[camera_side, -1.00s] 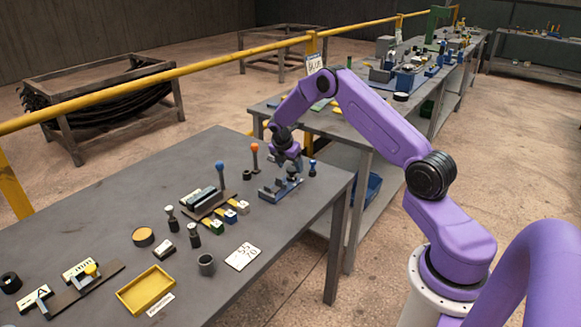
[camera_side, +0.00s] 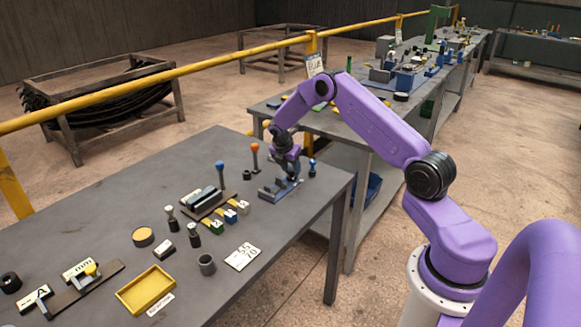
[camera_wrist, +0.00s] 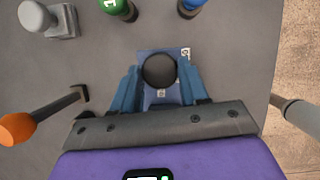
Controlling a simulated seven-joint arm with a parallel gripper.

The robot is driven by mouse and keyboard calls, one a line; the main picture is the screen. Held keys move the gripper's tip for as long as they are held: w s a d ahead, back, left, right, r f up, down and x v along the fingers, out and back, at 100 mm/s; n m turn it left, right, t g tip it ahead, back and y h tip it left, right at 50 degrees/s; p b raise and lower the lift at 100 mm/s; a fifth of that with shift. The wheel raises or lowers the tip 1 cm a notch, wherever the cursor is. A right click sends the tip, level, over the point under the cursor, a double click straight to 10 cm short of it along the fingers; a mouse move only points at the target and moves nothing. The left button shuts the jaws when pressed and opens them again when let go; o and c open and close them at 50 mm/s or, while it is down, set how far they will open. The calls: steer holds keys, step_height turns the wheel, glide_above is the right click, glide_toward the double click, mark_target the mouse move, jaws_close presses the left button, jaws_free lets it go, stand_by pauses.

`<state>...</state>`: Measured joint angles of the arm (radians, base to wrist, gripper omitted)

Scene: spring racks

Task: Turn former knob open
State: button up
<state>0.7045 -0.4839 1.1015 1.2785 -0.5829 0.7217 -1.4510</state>
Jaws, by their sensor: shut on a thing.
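The former is a small blue-grey fixture (camera_side: 271,193) near the far right corner of the near table. Its round black knob (camera_wrist: 159,70) shows in the wrist view, above a blue base plate (camera_wrist: 172,97) with small black-and-white markers. My gripper (camera_wrist: 158,82) points down at it, with one blue finger on each side of the knob, and is shut on it. In the side view my gripper (camera_side: 290,176) hides most of the knob. The lower part of the knob is hidden, and I cannot tell how far it is turned.
An orange-topped tool (camera_side: 255,157) and a blue-topped lever (camera_side: 220,175) stand left of the fixture. A small blue-topped piece (camera_side: 312,168) stands close on its right. A yellow tray (camera_side: 146,290) lies nearer the front. The table's right edge is close to the fixture.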

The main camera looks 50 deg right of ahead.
steer(key=m+g, duration=0.1)
steer(key=m, duration=0.3)
steer(key=m+g, duration=0.1)
steer(key=m, duration=0.2)
steer(key=shift+w+g+y, duration=0.3)
steer(key=shift+w, duration=0.05)
steer(key=m, duration=0.2)
steer(key=m+g, duration=0.1)
steer(key=m, duration=0.1)
steer(key=shift+d+y, duration=0.2)
steer(key=shift+y, duration=0.2)
steer(key=shift+w+m, duration=0.1)
steer(key=shift+m, duration=0.3)
steer(key=shift+w+d+m+g+y, duration=0.15)
steer(key=shift+m+g+y, duration=0.2)
steer(key=shift+m, duration=0.35)
steer(key=shift+s+m, duration=0.2)
steer(key=shift+m, duration=0.1)
steer(key=o, duration=1)
